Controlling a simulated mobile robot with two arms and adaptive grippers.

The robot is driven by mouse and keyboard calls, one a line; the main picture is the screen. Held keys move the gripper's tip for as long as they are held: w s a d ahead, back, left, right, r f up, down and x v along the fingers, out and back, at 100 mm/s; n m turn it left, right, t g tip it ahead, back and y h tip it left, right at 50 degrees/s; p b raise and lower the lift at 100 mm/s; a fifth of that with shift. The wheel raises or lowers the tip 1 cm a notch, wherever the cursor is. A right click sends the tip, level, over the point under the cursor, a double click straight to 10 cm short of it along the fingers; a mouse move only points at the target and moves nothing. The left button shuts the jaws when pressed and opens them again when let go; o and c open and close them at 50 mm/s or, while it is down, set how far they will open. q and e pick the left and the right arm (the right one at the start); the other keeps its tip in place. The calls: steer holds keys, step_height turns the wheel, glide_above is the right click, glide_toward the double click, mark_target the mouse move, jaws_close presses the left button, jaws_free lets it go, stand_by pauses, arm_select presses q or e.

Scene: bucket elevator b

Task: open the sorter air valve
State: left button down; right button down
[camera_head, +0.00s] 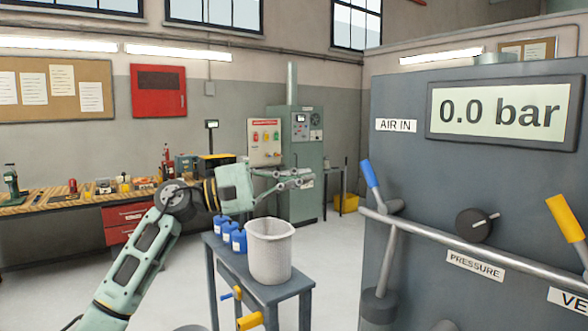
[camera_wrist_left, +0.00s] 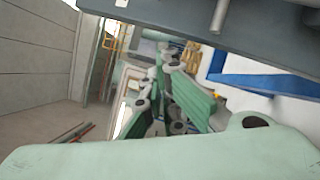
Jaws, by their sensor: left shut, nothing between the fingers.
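The blue-handled lever (camera_head: 370,173) sits below the "AIR IN" label (camera_head: 396,125) on the grey panel (camera_head: 410,160). Its handle tilts up and to the left from a grey body beside the pipe. The display (camera_head: 502,112) reads 0.0 bar. My left gripper (camera_head: 303,178) is shut and empty, left of the blue handle in the picture and apart from it. In the left wrist view a blue bar (camera_wrist_left: 265,83) crosses the right side; I cannot tell whether it is this handle. My right gripper is out of view.
A grey pipe (camera_head: 480,252) slants across the panel front. A dark knob (camera_head: 474,225) above "PRESSURE" and a yellow-handled lever (camera_head: 565,217) are at right. A pale bucket (camera_head: 269,252) and blue bottles (camera_head: 238,240) stand on a small table (camera_head: 285,290) below my arm.

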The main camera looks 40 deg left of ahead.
arm_select(q)
steer(key=w+d+r+p, duration=0.2)
steer(key=d+p, duration=0.3)
steer(key=d, duration=0.2)
steer(key=shift+w+d+r, duration=0.2)
steer(key=shift+w+r, duration=0.05)
steer(key=shift+w, duration=0.1)
steer(key=shift+d+r+m, duration=0.15)
steer(key=shift+r+m, duration=0.15)
steer(key=shift+m, duration=0.1)
